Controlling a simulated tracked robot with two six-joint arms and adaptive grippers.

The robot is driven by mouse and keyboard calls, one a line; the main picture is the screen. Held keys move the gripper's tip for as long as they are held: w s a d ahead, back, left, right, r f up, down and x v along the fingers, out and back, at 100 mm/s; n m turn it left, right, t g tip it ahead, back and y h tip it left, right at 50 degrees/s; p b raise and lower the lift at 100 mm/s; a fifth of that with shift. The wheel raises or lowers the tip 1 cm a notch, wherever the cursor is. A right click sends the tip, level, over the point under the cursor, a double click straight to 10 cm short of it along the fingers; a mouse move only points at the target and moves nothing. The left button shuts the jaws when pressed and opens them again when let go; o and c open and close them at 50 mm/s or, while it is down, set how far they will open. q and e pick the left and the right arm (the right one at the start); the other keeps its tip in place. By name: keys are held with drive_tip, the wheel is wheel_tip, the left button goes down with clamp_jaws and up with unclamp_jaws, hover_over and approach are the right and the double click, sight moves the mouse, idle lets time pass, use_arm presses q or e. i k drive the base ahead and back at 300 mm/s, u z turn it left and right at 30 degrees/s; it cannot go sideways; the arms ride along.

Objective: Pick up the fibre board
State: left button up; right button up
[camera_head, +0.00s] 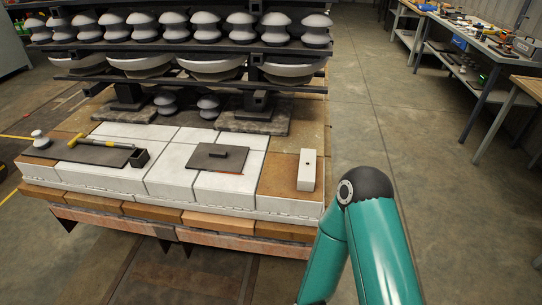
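One teal arm of mine comes in from the bottom right, bent at a black joint, right of the platform and apart from the board. Neither gripper shows.
A white block (307,170) stands at the platform's right. A rack of insulators (190,60) rises behind. Workbenches (480,50) stand far right; the floor between is clear.

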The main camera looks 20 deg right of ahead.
sight(307, 175)
drive_tip(key=z, duration=0.05)
drive_tip(key=i, duration=1.1)
drive_tip(key=z, duration=0.45)
